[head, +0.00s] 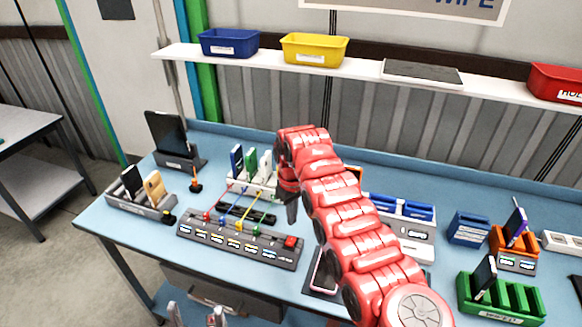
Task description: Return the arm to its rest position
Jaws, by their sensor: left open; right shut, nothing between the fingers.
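My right arm, red and segmented, comes in from the bottom right and arches over the middle of the table. Its dark gripper (291,208) points down, shut and empty, above the blue table just right of the cable panel. The rest of the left arm is out of view.
A blue table (130,212) carries a grey cable panel (240,241), a phone holder (140,202), a dark tablet on a stand (168,135), a green rack (503,300) and an orange stand (512,250). A shelf (270,59) with bins runs behind.

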